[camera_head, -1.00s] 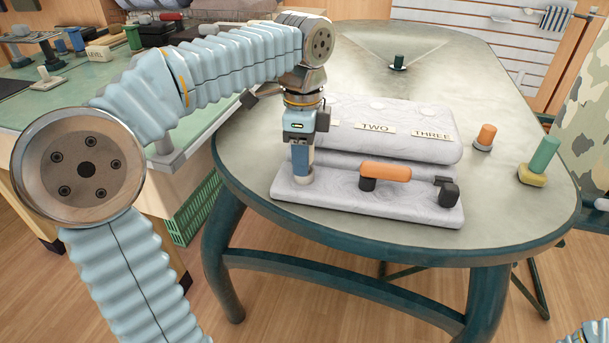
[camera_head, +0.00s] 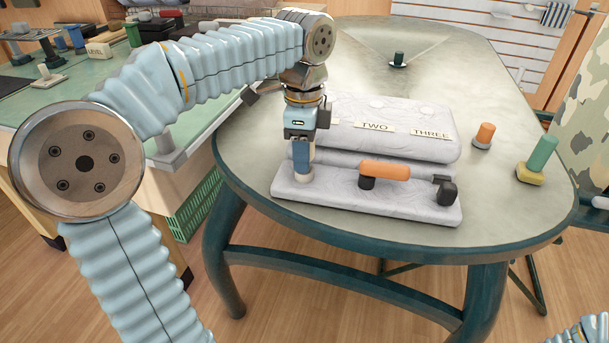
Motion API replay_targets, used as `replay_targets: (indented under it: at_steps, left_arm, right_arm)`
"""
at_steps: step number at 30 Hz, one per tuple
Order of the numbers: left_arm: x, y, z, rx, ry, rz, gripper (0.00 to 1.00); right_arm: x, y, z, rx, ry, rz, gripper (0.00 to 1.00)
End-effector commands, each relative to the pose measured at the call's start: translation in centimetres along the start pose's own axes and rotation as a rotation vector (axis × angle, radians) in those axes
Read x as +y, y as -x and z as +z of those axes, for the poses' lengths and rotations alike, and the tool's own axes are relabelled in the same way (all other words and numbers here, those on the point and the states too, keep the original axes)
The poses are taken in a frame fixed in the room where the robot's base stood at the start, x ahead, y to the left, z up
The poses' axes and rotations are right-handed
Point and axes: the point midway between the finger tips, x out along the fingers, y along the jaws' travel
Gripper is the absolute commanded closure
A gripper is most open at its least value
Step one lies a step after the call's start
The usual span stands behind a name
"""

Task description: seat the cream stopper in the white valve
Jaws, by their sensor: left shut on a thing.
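My left gripper (camera_head: 302,150) points straight down over the left end of the white valve (camera_head: 405,208), a pale slab with a raised back block. It is shut on a small upright piece with a cream lower collar (camera_head: 303,177), which I take to be the cream stopper. The collar is at the slab's top surface; I cannot tell whether it sits in a hole or only touches. The gripper hides most of the piece and the leftmost label. An orange handle (camera_head: 385,170) on a black post stands mid-slab, with a black fitting (camera_head: 447,190) at the right end. My right gripper is out of view.
On the table (camera_head: 505,215) right of the valve stand an orange-topped piece (camera_head: 485,134) and a green piece with a yellow base (camera_head: 539,160). A dark green piece (camera_head: 398,60) stands far back. Labels TWO and THREE mark the back block. The table's right part has free room.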

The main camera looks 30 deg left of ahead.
Motion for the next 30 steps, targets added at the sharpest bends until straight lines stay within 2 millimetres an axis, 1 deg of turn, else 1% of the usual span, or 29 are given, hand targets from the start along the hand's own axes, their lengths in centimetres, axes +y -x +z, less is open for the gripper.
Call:
replay_targets:
  at_steps: [9, 30]
  left_arm:
    - [-0.01, -0.05, 0.01, 0.0, 0.0, 0.0, 1.0]
    - [-0.01, -0.89, 0.01, 0.0, 0.0, 0.0, 1.0]
  right_arm:
    - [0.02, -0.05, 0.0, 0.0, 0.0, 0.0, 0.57]
    - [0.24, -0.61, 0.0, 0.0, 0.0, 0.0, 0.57]
